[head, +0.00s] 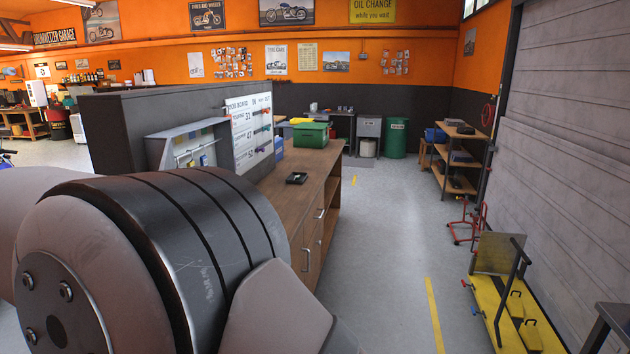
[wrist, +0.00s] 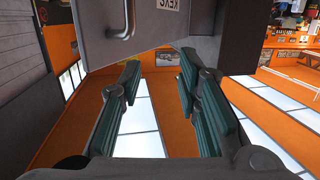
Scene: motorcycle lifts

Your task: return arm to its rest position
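My arm's large grey and black joint fills the lower left of the head view, in front of the workbench. My gripper is not visible in the head view. In the wrist view my gripper (wrist: 163,82) has its two teal-padded fingers spread apart with nothing between them. A grey panel (wrist: 100,22) with a bar handle and an upside-down KEYS label lies beyond the fingers at the top. I cannot tell whether the gripper touches it. The open grey key cabinet (head: 158,150) shows beside the arm in the head view.
The wooden workbench (head: 285,185) holds a small black tray (head: 297,178) and a green box (head: 310,135). A white board (head: 243,135) with hooks stands behind. Floor (head: 385,240) is clear to the right, up to a yellow stand (head: 490,305) and a red frame (head: 467,228).

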